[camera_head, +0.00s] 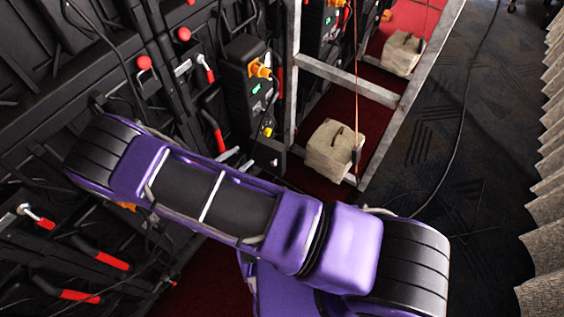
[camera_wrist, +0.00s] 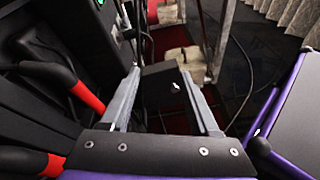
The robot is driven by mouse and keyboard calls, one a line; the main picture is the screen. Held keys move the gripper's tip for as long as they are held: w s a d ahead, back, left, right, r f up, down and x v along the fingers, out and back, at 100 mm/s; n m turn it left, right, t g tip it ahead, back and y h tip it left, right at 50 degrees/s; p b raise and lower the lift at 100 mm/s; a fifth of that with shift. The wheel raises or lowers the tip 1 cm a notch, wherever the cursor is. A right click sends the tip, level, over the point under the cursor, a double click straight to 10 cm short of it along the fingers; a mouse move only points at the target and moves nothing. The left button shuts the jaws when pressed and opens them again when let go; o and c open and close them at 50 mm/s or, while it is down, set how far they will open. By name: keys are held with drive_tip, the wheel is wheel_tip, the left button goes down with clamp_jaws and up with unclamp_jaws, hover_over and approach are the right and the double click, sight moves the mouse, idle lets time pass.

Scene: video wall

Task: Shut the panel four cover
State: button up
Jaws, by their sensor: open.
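A small black flap or box (camera_head: 269,157) with a pale spot juts out at the foot of a black power unit (camera_head: 243,95); it looks like the cover, though I see no panel number. In the wrist view the flap (camera_wrist: 163,88) shows between and beyond the grey fingers of my gripper (camera_wrist: 160,72). The fingers are apart with nothing held. I cannot tell whether they touch the flap. In the head view, my gripper (camera_head: 238,160) is mostly hidden behind my purple arm, with grey fingertips just left of the flap.
Black wall frames with red-handled levers (camera_head: 218,130) stand close to my arm. An orange plug (camera_head: 260,70) and cables hang at the power unit. A grey metal frame (camera_head: 345,80) and a pale sandbag (camera_head: 333,148) stand to the right. Dark carpet (camera_head: 450,120) is open beyond.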

sight(273, 165)
drive_tip(key=s+f+n+y+b, duration=0.15)
drive_tip(key=s+f+n, duration=0.4)
drive_tip(key=f, duration=0.55)
drive_tip(key=shift+m+y, duration=0.25)
drive_tip(key=shift+m, duration=0.2)
drive_tip(key=b+x, duration=0.1)
drive_tip(key=x, duration=1.6)
drive_tip(key=shift+s+d+r, duration=0.1)
drive_tip(key=shift+s+d, duration=0.05)
drive_tip(key=shift+d, duration=0.05)
clamp_jaws()
